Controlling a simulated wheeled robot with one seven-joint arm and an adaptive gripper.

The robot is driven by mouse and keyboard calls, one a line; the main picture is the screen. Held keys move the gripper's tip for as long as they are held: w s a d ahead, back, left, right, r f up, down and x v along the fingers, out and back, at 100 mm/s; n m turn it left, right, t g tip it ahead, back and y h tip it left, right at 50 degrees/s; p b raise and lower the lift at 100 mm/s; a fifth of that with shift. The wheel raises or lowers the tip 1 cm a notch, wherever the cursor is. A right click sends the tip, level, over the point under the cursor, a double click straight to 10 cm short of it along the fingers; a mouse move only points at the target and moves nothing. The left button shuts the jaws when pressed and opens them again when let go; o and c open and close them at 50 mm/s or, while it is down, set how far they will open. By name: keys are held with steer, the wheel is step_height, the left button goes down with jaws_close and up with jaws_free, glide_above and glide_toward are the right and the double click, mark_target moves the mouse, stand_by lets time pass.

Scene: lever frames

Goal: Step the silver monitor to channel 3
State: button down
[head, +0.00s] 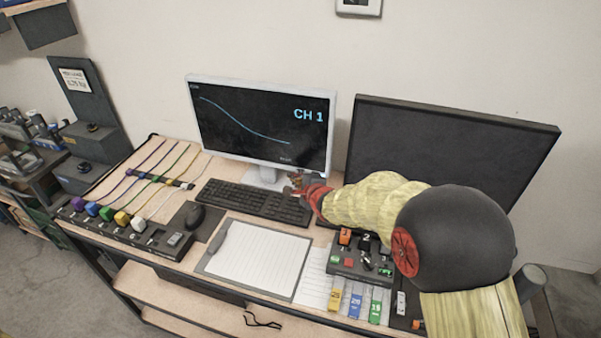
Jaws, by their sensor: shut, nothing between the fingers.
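The silver monitor (262,125) stands at the back of the desk, and its screen reads "CH 1" beside a falling blue curve. My gripper (296,184) is shut and empty, in front of the monitor's lower right corner and over the right end of the black keyboard (240,195). Whether it touches anything is unclear. A control box (347,268) with orange, red and green parts and a "2" label sits below my arm, which partly hides it. A strip of coloured plugs or knobs (125,235) lies at the left front, with coloured cables behind it.
A dark, blank monitor (450,130) stands at the right, partly behind my arm. A mouse (195,215) and a clipboard with paper (258,258) lie in front of the keyboard. Yellow, blue and green tags (356,302) lie near the front edge. A grey shelf unit (85,140) stands left.

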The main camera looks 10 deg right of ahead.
stand_by(0.4)
steer(key=shift+w+d+p, duration=0.2)
steer(key=shift+w+p, duration=0.15)
steer(key=shift+p, duration=0.2)
steer(key=shift+w+d+p, duration=0.15)
steer(key=shift+w+p, duration=0.2)
steer(key=shift+p, duration=0.05)
stand_by(0.4)
steer(key=shift+s, duration=0.15)
steer(key=shift+s+a, duration=0.35)
steer(key=shift+s, duration=0.25)
steer(key=s, duration=0.1)
steer(key=s+a, duration=0.1)
steer(key=s, duration=0.1)
steer(key=s+a, duration=0.1)
steer(key=shift+s+b, duration=0.3)
stand_by(0.4)
stand_by(0.6)
